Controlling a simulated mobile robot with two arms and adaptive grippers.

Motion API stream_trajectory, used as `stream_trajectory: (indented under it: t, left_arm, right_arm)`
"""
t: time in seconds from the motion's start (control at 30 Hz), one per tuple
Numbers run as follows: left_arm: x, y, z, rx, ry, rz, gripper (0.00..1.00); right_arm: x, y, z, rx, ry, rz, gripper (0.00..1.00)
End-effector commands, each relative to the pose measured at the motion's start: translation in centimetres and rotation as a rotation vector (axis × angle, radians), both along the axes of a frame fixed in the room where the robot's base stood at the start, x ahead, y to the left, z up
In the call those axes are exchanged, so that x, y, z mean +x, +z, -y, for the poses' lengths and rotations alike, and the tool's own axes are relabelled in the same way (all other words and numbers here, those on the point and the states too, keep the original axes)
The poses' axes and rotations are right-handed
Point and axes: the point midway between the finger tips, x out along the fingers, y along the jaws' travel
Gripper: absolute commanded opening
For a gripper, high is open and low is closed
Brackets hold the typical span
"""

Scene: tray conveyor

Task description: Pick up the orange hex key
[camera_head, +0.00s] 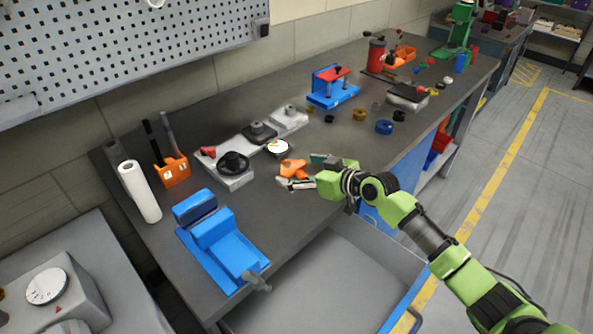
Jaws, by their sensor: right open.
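The orange hex key (292,167) lies on the dark workbench top, near its front edge. My right gripper (299,171) reaches in from the right, low over the bench. Its fingers are open, one on the far side and one on the near side of the orange piece. The near finger overlaps the lower part of the piece, so I cannot tell whether they touch. My left gripper is not in view.
A round white-faced gauge (278,147) sits just behind the orange piece. A blue vise (222,242) stands at the front left, and a grey block with a black knob (235,170) lies left. An open drawer (335,275) juts out below the bench.

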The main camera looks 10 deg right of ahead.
Motion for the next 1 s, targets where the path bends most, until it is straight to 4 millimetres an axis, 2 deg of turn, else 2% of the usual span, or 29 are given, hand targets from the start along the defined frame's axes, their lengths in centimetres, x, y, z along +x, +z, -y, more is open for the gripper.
stream_trajectory:
  t: [0.07,0.1,0.23,0.27,0.67,0.77,0.9,1.0]
  left_arm:
    - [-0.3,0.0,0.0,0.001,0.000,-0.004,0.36]
    - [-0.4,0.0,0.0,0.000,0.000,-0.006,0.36]
    - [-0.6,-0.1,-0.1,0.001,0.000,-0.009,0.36]
    - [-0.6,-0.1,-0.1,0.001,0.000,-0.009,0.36]
    - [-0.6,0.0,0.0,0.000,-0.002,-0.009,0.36]
    - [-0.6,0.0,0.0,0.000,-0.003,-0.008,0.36]
    - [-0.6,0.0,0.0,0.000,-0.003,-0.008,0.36]
    - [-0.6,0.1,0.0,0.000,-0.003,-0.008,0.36]
  right_arm:
    - [0.0,0.0,0.0,0.000,0.000,0.000,0.82]
    - [0.0,0.0,0.0,0.000,0.000,0.000,0.77]
    - [0.0,0.0,0.0,0.000,0.000,0.000,0.43]
    - [0.0,0.0,0.0,0.000,0.000,0.000,0.40]
    - [0.0,0.4,0.1,0.000,-0.001,0.002,0.40]
    - [0.0,1.2,0.0,0.001,0.000,0.003,0.40]
    - [0.0,3.4,0.1,0.000,0.002,0.006,0.40]
    - [-1.3,4.7,-0.5,-0.001,0.005,0.004,0.40]
